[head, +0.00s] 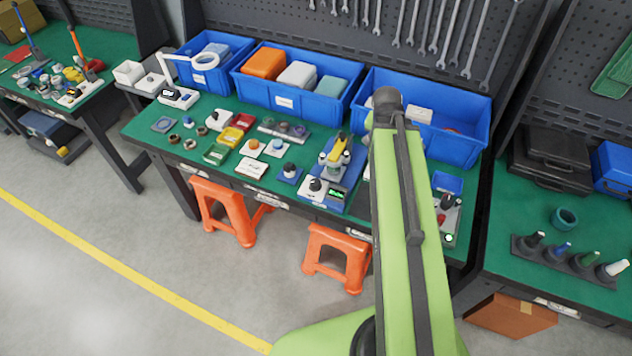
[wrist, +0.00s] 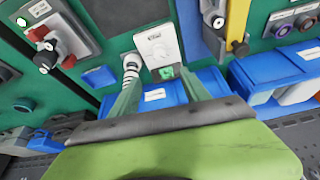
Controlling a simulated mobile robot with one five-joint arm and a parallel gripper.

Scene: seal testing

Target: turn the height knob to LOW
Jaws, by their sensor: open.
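In the wrist view, a white panel with a round pale dial (wrist: 157,44) lies on the green bench just beyond my gripper (wrist: 159,76). The dial is the likeliest height knob, but its label and pointer are too small to read. A pale capped rod (wrist: 131,65) shows by the left fingertip. In the head view, my arm hides my gripper and most of the panel.
A blue fixture with a yellow lever (head: 338,150) stands left of my arm. A control box with red and black knobs (head: 446,205) is to the right; it also shows in the wrist view (wrist: 50,45). Blue bins (head: 297,98) line the bench's back.

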